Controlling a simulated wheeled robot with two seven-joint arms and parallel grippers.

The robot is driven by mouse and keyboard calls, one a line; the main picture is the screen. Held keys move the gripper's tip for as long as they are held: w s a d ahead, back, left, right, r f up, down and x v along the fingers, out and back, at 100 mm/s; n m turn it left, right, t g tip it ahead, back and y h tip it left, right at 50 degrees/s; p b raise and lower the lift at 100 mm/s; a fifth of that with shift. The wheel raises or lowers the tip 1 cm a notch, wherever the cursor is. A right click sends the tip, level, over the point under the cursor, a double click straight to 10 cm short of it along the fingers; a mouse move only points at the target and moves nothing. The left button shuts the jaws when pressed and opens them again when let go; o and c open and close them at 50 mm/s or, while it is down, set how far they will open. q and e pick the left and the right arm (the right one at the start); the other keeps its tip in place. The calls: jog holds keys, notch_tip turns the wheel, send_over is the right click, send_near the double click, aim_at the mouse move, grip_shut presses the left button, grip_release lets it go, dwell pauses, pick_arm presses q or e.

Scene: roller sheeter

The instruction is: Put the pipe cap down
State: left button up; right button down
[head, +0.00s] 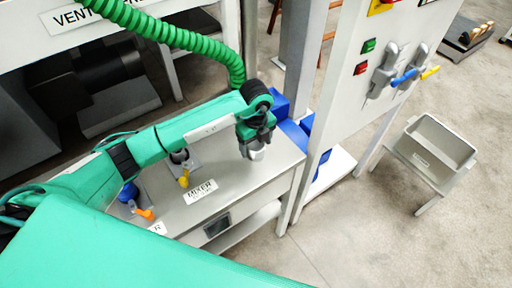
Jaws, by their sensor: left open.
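My left gripper (256,148) points down over the right end of the grey bench top (222,180). It is open. A small pale cylindrical piece, which looks like the pipe cap (258,155), shows right at its fingertips, at or just above the bench top. The fingers hide part of it, and I cannot tell whether they touch it. My right gripper is out of view.
On the bench stand a fitting with a yellow handle (184,178) and one with an orange handle (146,214). Blue bins (291,131) lie behind the bench. A white panel (375,70) with valves rises at right. A grey tray stand (432,150) stands beyond.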

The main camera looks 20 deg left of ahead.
aim_at(256, 144)
pick_arm(q)
notch_tip(256, 144, up, 10)
jog(key=shift+f+b, duration=0.25)
jog(key=shift+b, duration=0.55)
jog(key=shift+r, duration=0.35)
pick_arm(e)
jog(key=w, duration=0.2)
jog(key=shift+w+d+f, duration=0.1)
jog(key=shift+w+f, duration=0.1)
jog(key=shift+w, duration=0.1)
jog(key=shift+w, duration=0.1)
